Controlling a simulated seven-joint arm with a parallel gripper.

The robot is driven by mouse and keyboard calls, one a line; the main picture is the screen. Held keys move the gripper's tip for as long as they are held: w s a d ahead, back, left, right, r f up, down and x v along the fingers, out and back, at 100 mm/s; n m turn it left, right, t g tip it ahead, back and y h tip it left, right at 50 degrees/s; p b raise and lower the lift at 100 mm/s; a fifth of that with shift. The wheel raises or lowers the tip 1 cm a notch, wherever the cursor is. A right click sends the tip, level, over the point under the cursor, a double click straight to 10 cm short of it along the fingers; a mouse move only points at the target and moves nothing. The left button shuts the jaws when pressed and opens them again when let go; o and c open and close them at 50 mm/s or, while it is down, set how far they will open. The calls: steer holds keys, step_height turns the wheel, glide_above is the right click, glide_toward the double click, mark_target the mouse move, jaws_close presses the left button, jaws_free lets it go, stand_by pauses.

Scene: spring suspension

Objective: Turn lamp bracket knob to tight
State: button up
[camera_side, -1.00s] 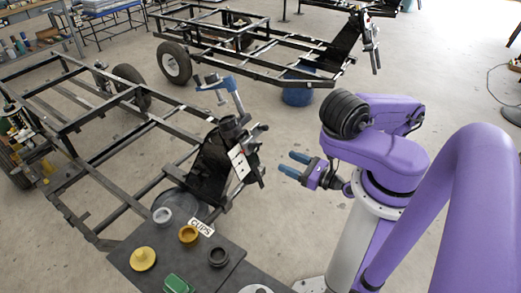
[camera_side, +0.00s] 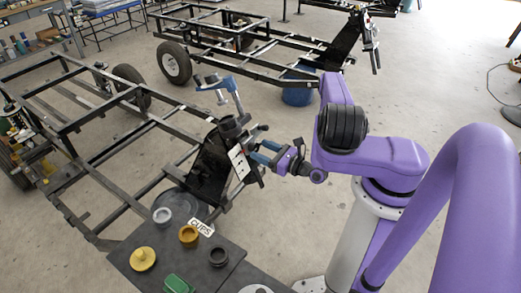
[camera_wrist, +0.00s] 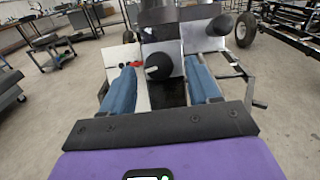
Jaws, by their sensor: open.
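A black round knob (camera_wrist: 158,66) on a dark bracket plate shows in the wrist view. It sits between the two blue fingers of my gripper (camera_wrist: 160,75), with a visible gap on both sides. A white plate with small red and dark marks (camera_wrist: 136,65) lies behind the left finger. In the side view my gripper (camera_side: 260,152) is open at the right side of the dark bracket (camera_side: 208,170) with its white plate (camera_side: 238,162). The knob cannot be made out clearly there. The knob's marking and turn angle are not readable.
A second black knob (camera_wrist: 222,25) and a crank handle (camera_wrist: 258,101) are close to the right finger. The black frame (camera_side: 90,125) extends left. A dark table (camera_side: 215,275) with several cups stands in front. Open floor lies behind my arm.

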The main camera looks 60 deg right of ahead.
steer(key=shift+w, duration=0.7)
steer(key=c, duration=1)
steer(key=shift+a+m+h, duration=0.1)
steer(key=shift+m+h, duration=0.6)
steer(key=shift+m, duration=0.8)
steer(key=shift+a+m+h, duration=0.1)
steer(key=shift+m+h, duration=0.6)
steer(key=shift+m, duration=0.8)
steer(key=shift+c, duration=0.2)
steer(key=o, duration=1)
steer(key=shift+o, duration=0.2)
steer(key=shift+s, duration=0.1)
steer(key=s+a, duration=0.1)
steer(key=s, duration=0.6)
steer(key=shift+r, duration=0.15)
